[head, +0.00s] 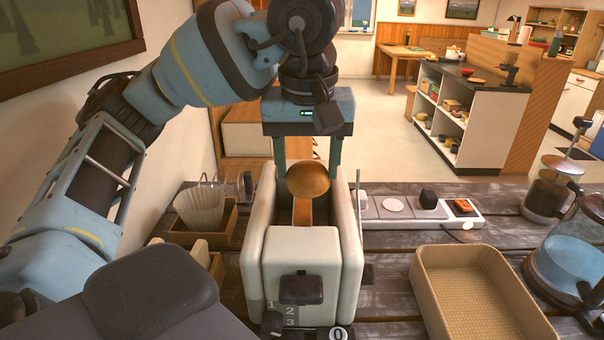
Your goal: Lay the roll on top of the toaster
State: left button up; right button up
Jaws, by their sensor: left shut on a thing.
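A cream toaster (302,251) stands on the dark plank table in front of me, its lever and dial facing me. My left gripper (308,178) reaches down from above over the toaster's far part. It is shut on a round golden-brown roll (308,180). The roll is between the two fingers, above the slot area. An orange-brown strip shows below the roll in the toaster's middle. I cannot tell whether the roll touches the toaster. My right gripper is not in view.
A woven tray (431,295) sits to the right, with a glass jug (565,262) beyond it. A power strip (380,209) lies behind on the right. A wooden box with paper filters (201,208) stands to the left.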

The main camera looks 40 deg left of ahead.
aim_at(303, 175)
pick_arm(q)
jog(key=shift+w+a, duration=0.45)
jog(key=shift+a, duration=0.15)
jog(key=f, duration=0.1)
jog(key=a+f, duration=0.1)
jog(key=shift+w+f, duration=0.2)
jog(key=shift+f, duration=0.1)
jog(key=shift+d+f, duration=0.1)
jog(key=shift+f, duration=0.45)
jog(key=shift+f, duration=0.15)
jog(key=o, duration=0.8)
jog(key=shift+s+d+r, duration=0.2)
jog(key=shift+s+r, duration=0.05)
jog(key=shift+r, duration=1.8)
jog(key=shift+s+d+r, duration=0.2)
jog(key=shift+r, duration=1.8)
jog(key=shift+s+d+r, duration=0.2)
jog(key=shift+s+r, duration=0.05)
jog(key=shift+r, duration=1.8)
